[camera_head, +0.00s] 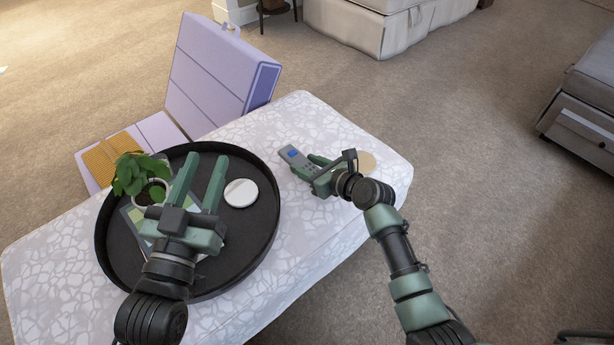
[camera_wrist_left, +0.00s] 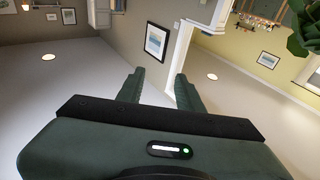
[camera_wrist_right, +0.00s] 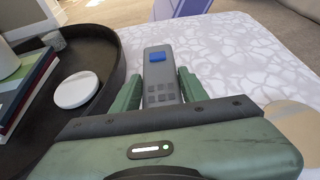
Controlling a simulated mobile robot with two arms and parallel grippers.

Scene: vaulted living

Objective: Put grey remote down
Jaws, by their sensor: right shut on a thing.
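The grey remote (camera_head: 296,158) has a blue patch near its far end and dark buttons. My right gripper (camera_head: 315,168) is shut on its near part, over the white patterned ottoman (camera_head: 330,130). In the right wrist view the remote (camera_wrist_right: 160,75) lies between the two green fingers (camera_wrist_right: 160,90). I cannot tell whether it touches the ottoman top. My left gripper (camera_head: 212,178) is open and empty above the black round tray, its fingers apart. In the left wrist view its fingers (camera_wrist_left: 158,88) also stand apart with nothing between them.
The black tray (camera_head: 262,240) holds a potted plant (camera_head: 135,175), books (camera_wrist_right: 30,90) and a white round disc (camera_head: 241,193). A tan disc (camera_head: 363,161) lies right of my right gripper. An open lilac case (camera_head: 215,75) stands behind the ottoman. The ottoman's front right is clear.

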